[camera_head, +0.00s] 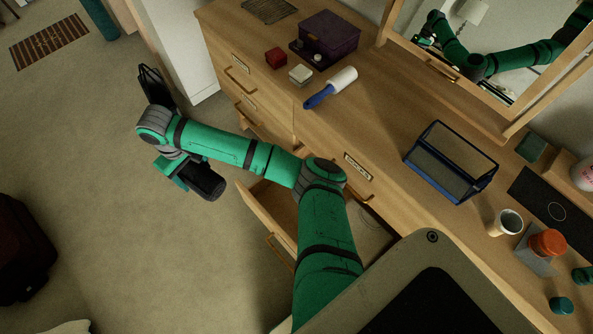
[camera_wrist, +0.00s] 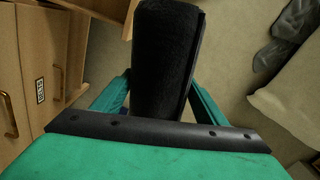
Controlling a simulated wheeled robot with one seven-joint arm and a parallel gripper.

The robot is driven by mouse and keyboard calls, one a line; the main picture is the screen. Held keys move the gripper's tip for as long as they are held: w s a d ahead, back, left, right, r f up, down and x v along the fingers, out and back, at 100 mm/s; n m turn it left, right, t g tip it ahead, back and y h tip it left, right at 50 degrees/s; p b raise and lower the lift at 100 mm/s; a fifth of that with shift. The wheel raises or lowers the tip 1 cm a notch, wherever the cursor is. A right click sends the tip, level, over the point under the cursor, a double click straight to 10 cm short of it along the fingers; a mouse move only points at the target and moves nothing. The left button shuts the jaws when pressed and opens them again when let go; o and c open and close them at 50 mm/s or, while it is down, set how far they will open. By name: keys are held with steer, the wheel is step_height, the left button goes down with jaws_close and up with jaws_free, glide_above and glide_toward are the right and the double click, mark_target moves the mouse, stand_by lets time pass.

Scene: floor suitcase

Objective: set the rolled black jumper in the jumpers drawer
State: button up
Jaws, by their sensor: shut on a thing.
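The rolled black jumper (camera_head: 206,182) is held in my gripper (camera_head: 184,172), out over the floor to the left of the dresser. In the wrist view the dark roll (camera_wrist: 163,60) fills the space between the two green fingers and points away from the palm. An open drawer (camera_head: 262,212) juts from the dresser below my forearm, to the right of the jumper and apart from it. My arm hides part of this drawer, and what shows of its left part looks bare. I cannot read its label.
The wooden dresser (camera_head: 372,128) carries a purple box (camera_head: 328,36), a lint roller (camera_head: 331,88), a blue-framed caddy (camera_head: 450,163) and cups. A dark red suitcase (camera_head: 24,250) lies at left. Carpet between is clear.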

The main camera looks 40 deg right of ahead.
steer(key=s+d+f+m, duration=0.1)
steer(key=s+d+f, duration=0.35)
steer(key=d, duration=0.45)
steer(key=s+d+f, duration=0.3)
steer(key=d+f, duration=0.3)
steer(key=d, duration=0.4)
steer(key=s+d+f+m, duration=0.1)
steer(key=s+d+f, duration=0.15)
steer(key=s, duration=0.45)
steer(key=s+d+f, duration=0.1)
steer(key=s+f, duration=0.3)
steer(key=s, duration=0.4)
steer(key=s+d+f+m, duration=0.1)
steer(key=s+d+f, duration=0.1)
steer(key=s+f, duration=0.35)
steer(key=shift+n, duration=0.3)
steer(key=shift+w+d+f, duration=0.5)
steer(key=shift+w+f, duration=0.9)
steer(key=shift+w, duration=0.55)
steer(key=shift+w+d+f, duration=0.55)
steer(key=shift+w+f, duration=0.9)
steer(key=shift+w, duration=0.55)
steer(key=shift+w+d+f, duration=0.5)
steer(key=shift+w+f, duration=0.9)
steer(key=shift+w, duration=0.55)
steer(key=shift+f, duration=1.5)
